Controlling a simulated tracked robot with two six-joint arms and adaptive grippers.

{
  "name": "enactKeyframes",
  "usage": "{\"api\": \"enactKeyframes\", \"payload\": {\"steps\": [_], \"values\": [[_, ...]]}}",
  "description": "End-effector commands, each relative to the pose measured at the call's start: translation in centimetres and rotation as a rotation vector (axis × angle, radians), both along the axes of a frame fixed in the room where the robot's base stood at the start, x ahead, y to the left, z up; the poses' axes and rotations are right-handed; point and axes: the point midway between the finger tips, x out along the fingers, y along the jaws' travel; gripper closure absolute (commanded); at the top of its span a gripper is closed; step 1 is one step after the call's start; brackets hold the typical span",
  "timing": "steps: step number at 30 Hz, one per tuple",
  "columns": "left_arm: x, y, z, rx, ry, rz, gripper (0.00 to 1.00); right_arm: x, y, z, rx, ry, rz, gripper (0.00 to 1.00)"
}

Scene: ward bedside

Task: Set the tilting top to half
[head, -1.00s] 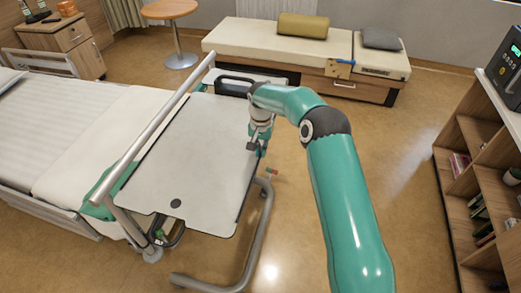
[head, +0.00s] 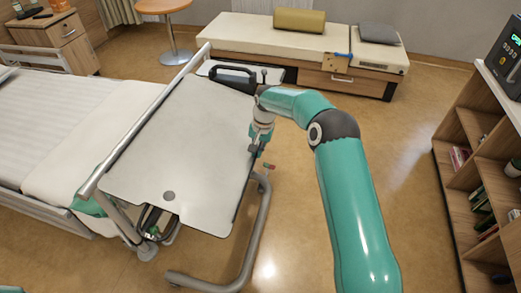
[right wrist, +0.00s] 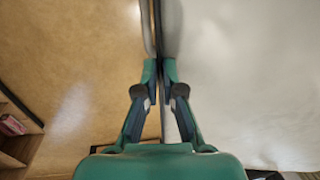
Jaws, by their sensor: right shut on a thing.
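The tilting top (head: 185,150) is a pale grey board with a dark round spot near its front edge, on a tubular stand in the head view. It slopes, with its bed side looking higher than its right side; I cannot read the exact angle. My right gripper (head: 258,145) is at its right edge. In the right wrist view, the fingers of the gripper (right wrist: 160,68) are closed on the edge of the pale top (right wrist: 240,70). A small red-tipped lever (head: 269,166) sticks out below that edge. My left gripper does not show.
The bed (head: 50,135) with its rail is at the left. The stand's grey tube foot (head: 225,285) lies on the floor in front. A bench (head: 270,40) is behind, and an open shelf (head: 465,160) is at the right. The floor between is clear.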

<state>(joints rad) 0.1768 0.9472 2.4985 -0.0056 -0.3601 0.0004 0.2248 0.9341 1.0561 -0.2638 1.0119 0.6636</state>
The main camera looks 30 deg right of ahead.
Motion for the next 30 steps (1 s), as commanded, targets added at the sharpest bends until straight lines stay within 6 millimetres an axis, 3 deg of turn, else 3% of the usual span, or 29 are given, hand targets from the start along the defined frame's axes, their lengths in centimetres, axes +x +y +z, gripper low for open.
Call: {"api": "enactKeyframes", "payload": {"steps": [7,9,12,23,30], "values": [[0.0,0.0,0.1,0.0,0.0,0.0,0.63,-0.4,-0.2,-0.2,-0.004,0.015,0.0,1.0],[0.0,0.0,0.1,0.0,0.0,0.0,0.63,-0.4,-0.2,-0.3,-0.004,0.015,0.001,0.82],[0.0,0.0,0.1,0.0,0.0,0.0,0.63,-0.3,-0.2,-0.2,-0.003,0.014,0.001,0.69],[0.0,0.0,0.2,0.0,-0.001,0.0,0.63,-0.2,-0.1,0.2,-0.004,0.008,0.001,0.69],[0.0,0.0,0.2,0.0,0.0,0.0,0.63,-0.3,-0.4,3.3,-0.004,0.003,0.001,0.69]]}}
